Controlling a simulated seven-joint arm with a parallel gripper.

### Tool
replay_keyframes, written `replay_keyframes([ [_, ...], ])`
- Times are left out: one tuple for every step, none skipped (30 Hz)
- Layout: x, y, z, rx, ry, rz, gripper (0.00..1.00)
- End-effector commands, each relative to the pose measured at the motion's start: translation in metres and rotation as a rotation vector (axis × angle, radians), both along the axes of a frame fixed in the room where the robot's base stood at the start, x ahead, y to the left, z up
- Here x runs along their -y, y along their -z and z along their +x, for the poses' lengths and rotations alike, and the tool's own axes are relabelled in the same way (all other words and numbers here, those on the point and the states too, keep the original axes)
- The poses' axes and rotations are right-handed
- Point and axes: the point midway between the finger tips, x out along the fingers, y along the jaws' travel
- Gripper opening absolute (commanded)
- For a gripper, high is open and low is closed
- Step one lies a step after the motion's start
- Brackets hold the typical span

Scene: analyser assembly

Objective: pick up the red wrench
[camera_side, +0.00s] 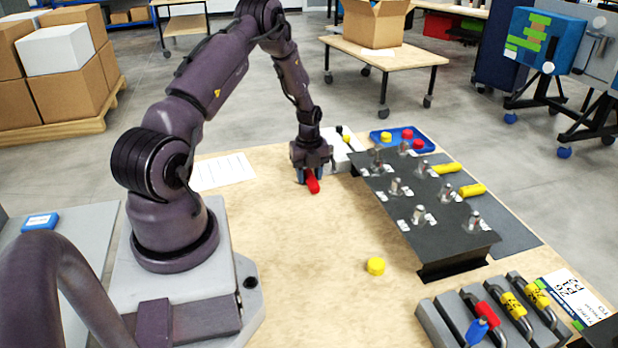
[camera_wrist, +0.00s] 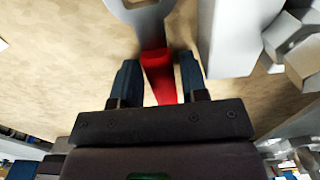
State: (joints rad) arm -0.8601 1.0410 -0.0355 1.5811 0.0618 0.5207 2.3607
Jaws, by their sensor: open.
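The red wrench lies on the wooden table; its red handle (camera_side: 314,187) sticks out below my gripper (camera_side: 311,177) in the side view. In the wrist view, its grey metal head points away at the top and its red handle (camera_wrist: 160,80) lies between the two blue-dark fingers of my gripper (camera_wrist: 158,66). The fingers are open, one on each side of the handle, with a visible gap on both sides. The rear end of the handle is hidden by the gripper body in the wrist view. The head is hidden behind my gripper in the side view.
A black raised rack (camera_side: 430,222) with metal fittings stands to the right. A grey holder (camera_side: 440,324) carries several coloured-handled tools. The table's middle is mostly clear.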

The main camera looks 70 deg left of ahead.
Motion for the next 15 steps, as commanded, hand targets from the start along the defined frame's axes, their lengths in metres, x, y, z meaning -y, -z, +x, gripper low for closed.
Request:
replay_keyframes([
  [-0.0002,-0.0002,0.0002,0.000,0.000,0.001,0.40],
  [-0.0002,-0.0003,0.0002,0.000,0.000,0.001,0.40],
  [-0.0001,-0.0004,0.0002,0.000,0.000,0.001,0.40],
  [-0.0001,-0.0004,0.0002,0.000,0.000,0.000,0.40],
  [-0.0001,-0.0004,0.0002,0.000,0.000,0.000,0.36],
  [0.0000,-0.0005,0.0002,0.000,0.000,0.000,0.27],
  [0.0000,-0.0005,0.0002,0.000,0.000,0.000,0.20],
  [0.0000,-0.0005,0.0002,0.000,0.000,0.000,0.13],
  [0.0000,-0.0006,0.0002,0.000,0.000,0.000,0.04],
  [0.0000,-0.0006,0.0002,0.000,0.000,0.000,0.00],
  [0.0000,-0.0006,0.0002,0.000,0.000,0.000,0.00],
  [0.0000,-0.0006,0.0002,0.000,0.000,0.000,0.00],
  [0.0000,-0.0006,0.0002,0.000,0.000,0.000,0.00],
  [-0.0001,-0.0009,0.0004,0.001,0.000,0.001,0.00],
  [-0.0001,-0.0009,0.0004,0.001,0.000,0.001,0.00],
])
